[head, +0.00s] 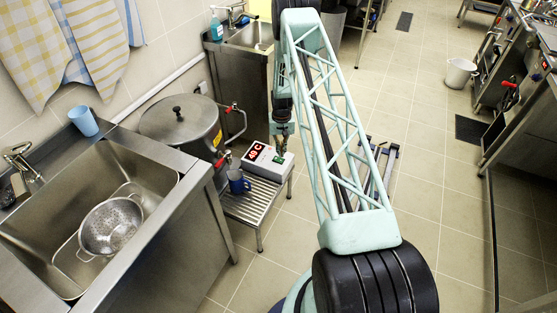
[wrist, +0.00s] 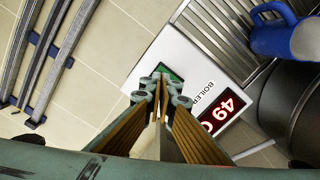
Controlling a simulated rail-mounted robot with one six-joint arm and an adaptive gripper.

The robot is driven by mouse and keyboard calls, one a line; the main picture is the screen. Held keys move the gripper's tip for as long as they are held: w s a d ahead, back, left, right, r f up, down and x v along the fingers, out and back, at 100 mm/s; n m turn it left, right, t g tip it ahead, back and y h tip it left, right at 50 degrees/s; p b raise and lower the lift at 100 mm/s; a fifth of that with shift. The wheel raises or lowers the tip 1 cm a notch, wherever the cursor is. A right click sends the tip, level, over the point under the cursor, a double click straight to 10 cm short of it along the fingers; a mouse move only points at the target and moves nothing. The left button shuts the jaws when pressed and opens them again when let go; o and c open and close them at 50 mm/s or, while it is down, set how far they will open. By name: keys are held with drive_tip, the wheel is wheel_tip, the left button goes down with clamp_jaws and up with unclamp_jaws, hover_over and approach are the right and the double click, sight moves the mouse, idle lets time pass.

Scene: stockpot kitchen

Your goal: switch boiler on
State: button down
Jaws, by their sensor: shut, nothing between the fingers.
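The boiler's white control box (head: 268,160) sits on a slatted metal stand beside the steel boiler (head: 178,122). Its red display reads 49 C, and the box also shows in the wrist view (wrist: 203,62) with the label BOILER. A green switch (wrist: 170,72) is set in its top, partly hidden by my fingertips. My gripper (head: 282,146) points down at the box. In the wrist view its fingers (wrist: 160,92) are shut and empty, with the tips right at the green switch. I cannot tell whether they touch it.
A blue mug (head: 238,181) stands on the slatted stand (head: 250,204) under the boiler's tap. A sink (head: 60,215) with a colander (head: 110,228) is at the left. Blue and grey rails (wrist: 38,60) lie on the floor beside the box.

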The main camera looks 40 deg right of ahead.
drive_tip(key=shift+r+p, duration=0.3)
drive_tip(key=shift+r, duration=1.2)
